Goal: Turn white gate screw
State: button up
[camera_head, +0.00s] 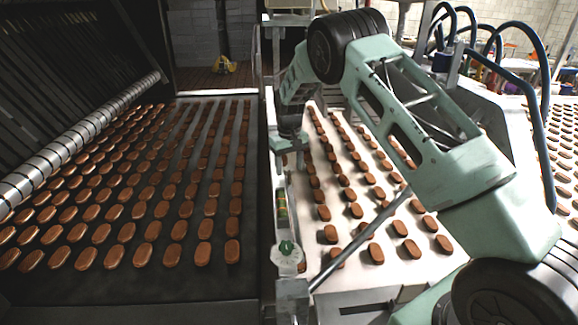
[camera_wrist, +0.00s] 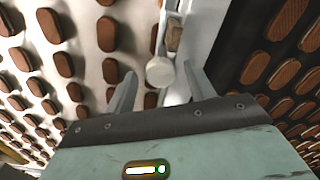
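The white gate screw (camera_wrist: 160,72) shows in the wrist view as a round white knob on a short white stem. It appears between and just past the fingertips of my gripper (camera_wrist: 158,85), nearer the left finger. The two fingers are apart, with a visible gap on the knob's right side. In the head view my gripper (camera_head: 291,160) points down over the narrow metal divider between the two belts. The screw is not clear there beneath the gripper.
A dark belt (camera_head: 130,285) with rows of brown biscuits lies left, a white belt (camera_head: 400,270) with more biscuits right. A white round fitting with a green top (camera_head: 287,252) stands on the divider's near end. A slanted metal rod (camera_head: 360,240) crosses the white belt.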

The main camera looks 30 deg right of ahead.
aim_at(289, 168)
notch_tip(289, 168, up, 17)
jog(key=b, duration=0.4)
jog(key=shift+r, duration=0.2)
dwell(0.6)
